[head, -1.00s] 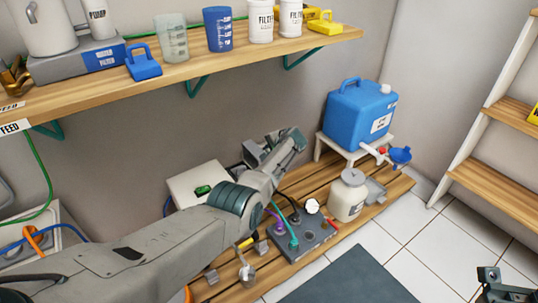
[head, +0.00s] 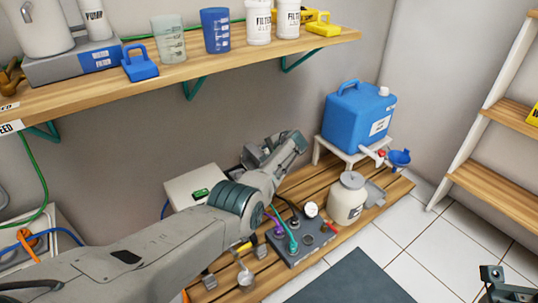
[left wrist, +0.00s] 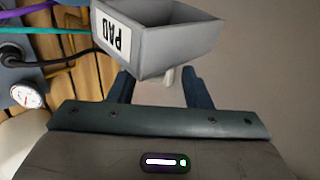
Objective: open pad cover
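A grey box labelled PAD (left wrist: 155,42) is at the top of the left wrist view, just beyond my left gripper's fingertips. I cannot tell which part of it is the cover, or whether it is open. My left gripper (left wrist: 158,82) has its two dark fingers apart. A small pale tab (left wrist: 168,76) shows between them under the box, and I see no grip on it. In the head view my left gripper (head: 285,146) is over the back of the slatted bench, and the PAD box cannot be made out clearly there. My right gripper (head: 492,284) is partly cut off at the lower right.
A grey panel with hoses and a gauge (head: 296,241), a cream jar (head: 347,200) and a blue canister (head: 358,115) are right of my left arm. A white box (head: 194,187) lies left of it. A laden shelf (head: 170,76) runs above. The tiled floor (head: 403,245) is open at right.

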